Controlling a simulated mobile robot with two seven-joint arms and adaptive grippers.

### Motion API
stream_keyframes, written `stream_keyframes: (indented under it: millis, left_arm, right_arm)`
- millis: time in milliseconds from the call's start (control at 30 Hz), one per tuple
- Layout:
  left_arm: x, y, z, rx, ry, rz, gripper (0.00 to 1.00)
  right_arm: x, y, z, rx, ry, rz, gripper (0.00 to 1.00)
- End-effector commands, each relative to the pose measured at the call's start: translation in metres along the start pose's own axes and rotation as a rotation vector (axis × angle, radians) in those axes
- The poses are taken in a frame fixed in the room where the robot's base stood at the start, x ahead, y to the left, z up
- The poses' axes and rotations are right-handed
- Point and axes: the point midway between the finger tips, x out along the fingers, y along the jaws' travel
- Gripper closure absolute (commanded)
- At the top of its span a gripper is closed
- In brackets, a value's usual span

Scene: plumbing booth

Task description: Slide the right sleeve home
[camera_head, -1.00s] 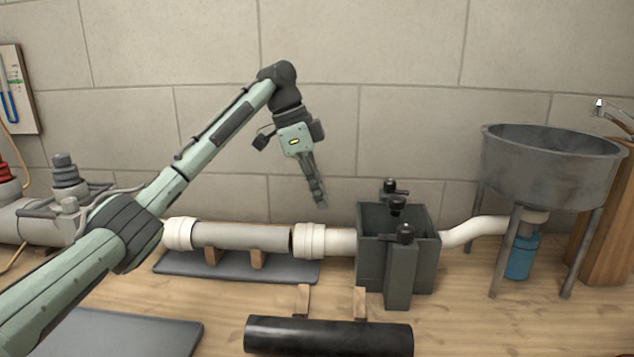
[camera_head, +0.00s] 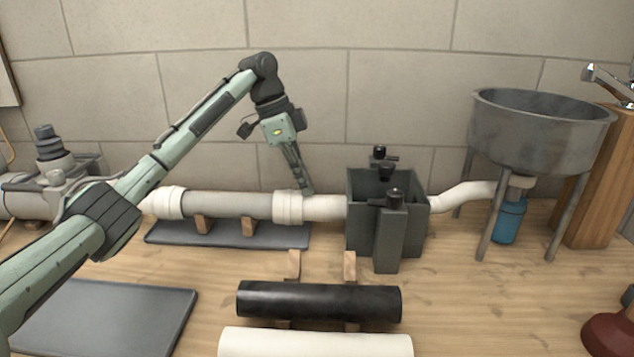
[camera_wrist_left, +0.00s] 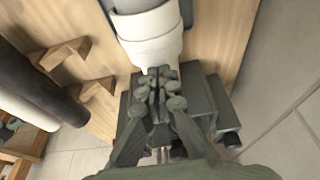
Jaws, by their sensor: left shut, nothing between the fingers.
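The right sleeve (camera_head: 288,207) is a white collar around the right end of the grey pipe (camera_head: 229,204), with no gap showing between them in the head view. It also shows at the top of the left wrist view (camera_wrist_left: 150,42). A white pipe (camera_head: 325,208) runs from it to the dark box. The left sleeve (camera_head: 169,203) is a similar white collar at the pipe's other end. My left gripper (camera_head: 306,190) is shut and empty, fingertips down at the sleeve's right edge; whether they touch it is unclear. In the wrist view its fingertips (camera_wrist_left: 161,78) hide part of the sleeve's rim.
The dark grey box (camera_head: 375,225) with black knobs stands just right of the gripper. A black pipe (camera_head: 318,302) and a white pipe (camera_head: 315,343) lie in front on wooden supports. A metal basin (camera_head: 540,130) stands at right.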

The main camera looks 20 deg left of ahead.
Motion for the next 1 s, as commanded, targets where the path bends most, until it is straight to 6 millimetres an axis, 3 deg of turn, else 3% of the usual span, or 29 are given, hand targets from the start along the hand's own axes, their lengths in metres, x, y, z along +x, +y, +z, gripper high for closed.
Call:
stream_keyframes:
  millis: [33,133,567,1000]
  left_arm:
    - [-0.003,0.000,0.011,-0.005,-0.004,0.000,1.00]
    - [-0.006,0.000,0.019,-0.002,-0.004,0.000,1.00]
    - [-0.016,-0.001,0.021,-0.006,-0.007,-0.003,1.00]
    - [-0.101,0.000,0.016,0.001,0.000,-0.003,1.00]
  right_arm:
    - [0.000,-0.001,0.001,0.001,-0.002,-0.002,0.60]
    - [0.000,-0.004,0.002,0.003,-0.004,-0.006,0.60]
    - [-0.001,-0.005,0.003,0.003,-0.004,-0.007,0.60]
    - [0.000,-0.004,0.002,0.004,-0.002,-0.006,0.60]
